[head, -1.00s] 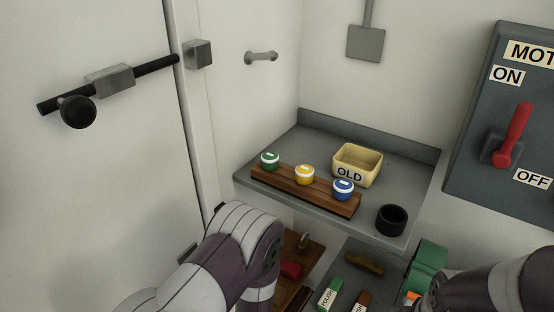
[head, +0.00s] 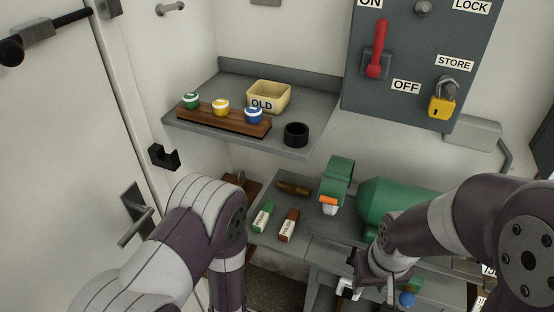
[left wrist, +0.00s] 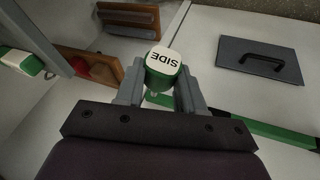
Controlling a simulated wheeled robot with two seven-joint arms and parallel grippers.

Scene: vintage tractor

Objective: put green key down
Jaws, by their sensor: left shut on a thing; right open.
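The green key (left wrist: 160,76) has a round green body and a white top marked SIDE. In the left wrist view it sits between the fingers of my left gripper (left wrist: 160,92), which is shut on it. What lies directly beneath the key is hard to tell. In the head view the left gripper and the key are hidden behind my left arm. My right gripper (head: 369,291) is open at the lower right, above the lower bench, close to a small blue round thing (head: 407,299); I see nothing held in it.
A grey shelf (head: 215,138) bears a wooden rack (head: 235,126) with green, yellow and blue round tops, a cream OLD bin (head: 282,101) and a black cup (head: 296,134). The lower bench holds polish blocks (head: 263,217) and a green machine (head: 395,205). A grey panel with a black handle (left wrist: 262,62) lies right.

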